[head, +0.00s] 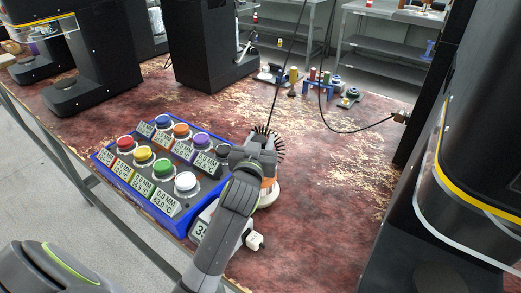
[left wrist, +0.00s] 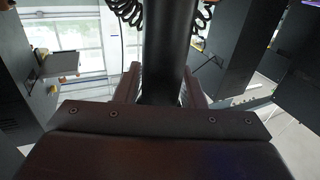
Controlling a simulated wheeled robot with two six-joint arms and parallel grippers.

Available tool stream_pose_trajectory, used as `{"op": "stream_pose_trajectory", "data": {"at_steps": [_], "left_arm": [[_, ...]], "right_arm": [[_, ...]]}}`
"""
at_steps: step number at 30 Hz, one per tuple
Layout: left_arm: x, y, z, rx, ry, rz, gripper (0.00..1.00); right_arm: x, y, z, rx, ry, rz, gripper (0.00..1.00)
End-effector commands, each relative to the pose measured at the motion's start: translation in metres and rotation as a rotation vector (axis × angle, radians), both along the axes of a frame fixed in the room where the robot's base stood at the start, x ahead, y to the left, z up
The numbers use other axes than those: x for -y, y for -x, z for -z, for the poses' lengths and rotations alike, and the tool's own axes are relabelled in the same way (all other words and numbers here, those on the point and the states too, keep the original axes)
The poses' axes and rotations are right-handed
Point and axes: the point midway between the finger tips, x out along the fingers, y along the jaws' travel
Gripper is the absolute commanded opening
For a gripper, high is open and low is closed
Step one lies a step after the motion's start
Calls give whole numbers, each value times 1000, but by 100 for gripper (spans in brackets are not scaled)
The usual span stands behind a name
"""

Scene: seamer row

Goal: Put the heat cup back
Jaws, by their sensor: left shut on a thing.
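My left gripper (head: 256,148) is over the table, just right of the blue tray. In the left wrist view its fingers (left wrist: 163,90) are shut around a black upright cylinder (left wrist: 167,45), a handle with coiled cord beside it. In the head view the coil shows behind the gripper, and a round white base with an orange band (head: 266,192) shows below it, partly hidden by my arm. This looks like the heat cup, but I cannot tell for sure. I cannot tell whether the base touches the table. My right gripper is not in view.
The blue tray (head: 165,216) holds several coloured caps with MM and °C labels. A small display box (head: 202,228) and a white plug (head: 254,241) lie near my arm. Black machines (head: 203,50) stand behind and at right. The worn red table (head: 330,190) is clear at right.

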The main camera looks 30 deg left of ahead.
Motion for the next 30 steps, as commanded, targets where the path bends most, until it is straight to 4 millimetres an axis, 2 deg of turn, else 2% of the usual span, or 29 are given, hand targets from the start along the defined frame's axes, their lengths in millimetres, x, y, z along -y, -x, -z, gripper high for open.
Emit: {"op": "stream_pose_trajectory", "data": {"at_steps": [3,15,16,20,21,30], "left_arm": [[0,0,15,1,-1,0,0],[0,0,20,3,-1,1,0],[0,0,22,0,0,0,38],[0,0,21,0,0,0,55],[0,0,21,0,0,0,58],[0,0,19,1,0,0,58]], "right_arm": [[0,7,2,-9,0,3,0],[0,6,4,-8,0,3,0],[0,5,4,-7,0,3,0],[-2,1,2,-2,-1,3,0],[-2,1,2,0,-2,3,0],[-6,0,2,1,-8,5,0]]}}
